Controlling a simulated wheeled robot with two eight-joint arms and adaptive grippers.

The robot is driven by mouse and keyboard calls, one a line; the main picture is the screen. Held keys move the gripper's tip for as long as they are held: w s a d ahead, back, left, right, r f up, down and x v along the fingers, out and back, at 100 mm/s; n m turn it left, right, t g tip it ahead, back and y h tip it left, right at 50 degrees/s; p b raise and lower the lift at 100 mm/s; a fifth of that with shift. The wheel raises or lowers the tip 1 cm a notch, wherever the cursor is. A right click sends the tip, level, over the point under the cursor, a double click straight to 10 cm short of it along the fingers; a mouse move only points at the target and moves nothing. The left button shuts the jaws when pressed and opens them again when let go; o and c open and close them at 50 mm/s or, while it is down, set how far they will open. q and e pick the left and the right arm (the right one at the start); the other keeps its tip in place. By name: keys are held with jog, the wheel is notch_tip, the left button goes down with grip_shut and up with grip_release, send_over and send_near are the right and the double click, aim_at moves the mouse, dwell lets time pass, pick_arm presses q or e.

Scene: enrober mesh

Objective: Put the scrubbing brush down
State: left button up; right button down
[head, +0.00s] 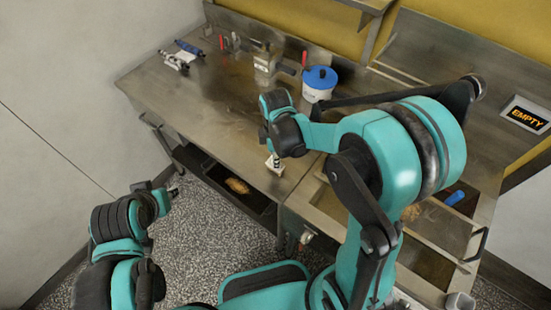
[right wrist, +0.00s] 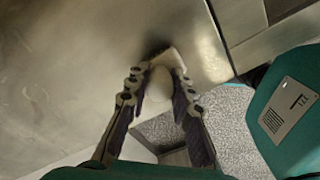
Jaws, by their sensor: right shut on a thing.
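The scrubbing brush shows in the head view as a small pale block (head: 274,165) under my right gripper (head: 272,151), at the front edge of the steel table (head: 215,115). In the right wrist view, my right gripper (right wrist: 157,78) is shut on the pale brush (right wrist: 160,84), one finger on each side. A dark shadow lies close to the brush on the steel, so it is at or just above the surface; I cannot tell if it touches.
A white tub with a blue lid (head: 319,84) stands behind my right arm. A blue-and-white roller-like item (head: 181,55) and red-handled tools (head: 228,43) lie at the back left. An EMPTY sign (head: 527,115) is at right. Bare steel lies left of the brush.

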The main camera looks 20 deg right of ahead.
jog(key=shift+f, duration=0.1)
jog(key=c, duration=1.7)
grip_release()
jog(key=shift+f, duration=0.1)
jog(key=shift+c, duration=0.2)
jog(key=o, duration=0.4)
